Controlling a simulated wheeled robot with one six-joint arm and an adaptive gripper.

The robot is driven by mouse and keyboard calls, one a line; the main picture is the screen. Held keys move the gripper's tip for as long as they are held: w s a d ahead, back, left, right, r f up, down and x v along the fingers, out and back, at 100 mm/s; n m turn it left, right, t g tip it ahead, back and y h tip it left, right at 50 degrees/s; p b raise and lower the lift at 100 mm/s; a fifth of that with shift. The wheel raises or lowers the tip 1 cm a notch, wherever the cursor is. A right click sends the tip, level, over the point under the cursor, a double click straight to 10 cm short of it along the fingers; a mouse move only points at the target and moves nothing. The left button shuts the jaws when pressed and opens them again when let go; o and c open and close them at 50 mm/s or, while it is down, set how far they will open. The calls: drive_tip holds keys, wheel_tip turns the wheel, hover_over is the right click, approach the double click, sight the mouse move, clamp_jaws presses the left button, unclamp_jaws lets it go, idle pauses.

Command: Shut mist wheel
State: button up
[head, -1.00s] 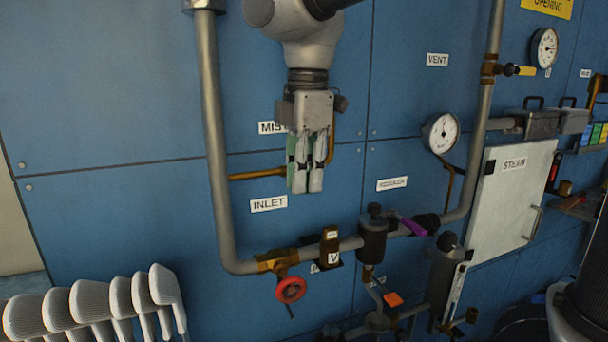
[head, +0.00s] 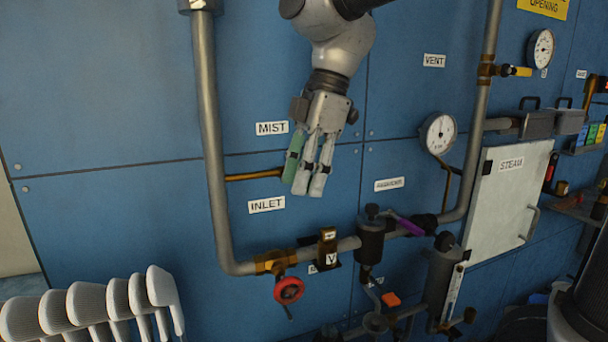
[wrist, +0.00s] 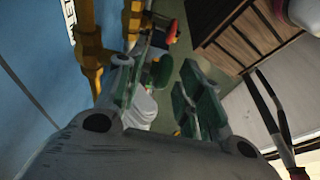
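The MIST label (head: 272,128) is on the blue wall, with a brass pipe (head: 255,175) running right from the grey pipe below it. My gripper (head: 308,180) hangs fingers-down in front of this pipe's right end. I cannot make out a mist wheel; my gripper may hide it. In the wrist view my gripper (wrist: 165,95) is open, with a gap between its green-padded fingers and nothing clearly held. Brass pipework (wrist: 90,50) shows just left of the fingers there. Whether the fingers touch it, I cannot tell.
A red wheel (head: 289,290) sits on the lower pipe, below the INLET label (head: 266,205). A gauge (head: 438,134) and the STEAM panel (head: 505,195) are to the right. Pale ribbed forms (head: 90,305) stand at the lower left. The wall left of the grey pipe is clear.

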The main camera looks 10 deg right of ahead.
drive_tip(key=v, duration=1.2)
drive_tip(key=d+f+m+t, duration=0.3)
drive_tip(key=d+f+m, duration=0.75)
drive_tip(key=m, duration=0.25)
drive_tip(key=s+d+f+m+t+h, duration=0.1)
drive_tip(key=s+d+f+m, duration=0.3)
drive_tip(key=d, duration=0.4)
drive_tip(key=s+d+f+m+t+h, duration=0.1)
drive_tip(key=s+d+f+m, duration=0.3)
drive_tip(key=d, duration=0.5)
drive_tip(key=shift+s+d+f+h, duration=0.2)
drive_tip(key=shift+s+f+h, duration=0.25)
drive_tip(key=shift+s, duration=0.55)
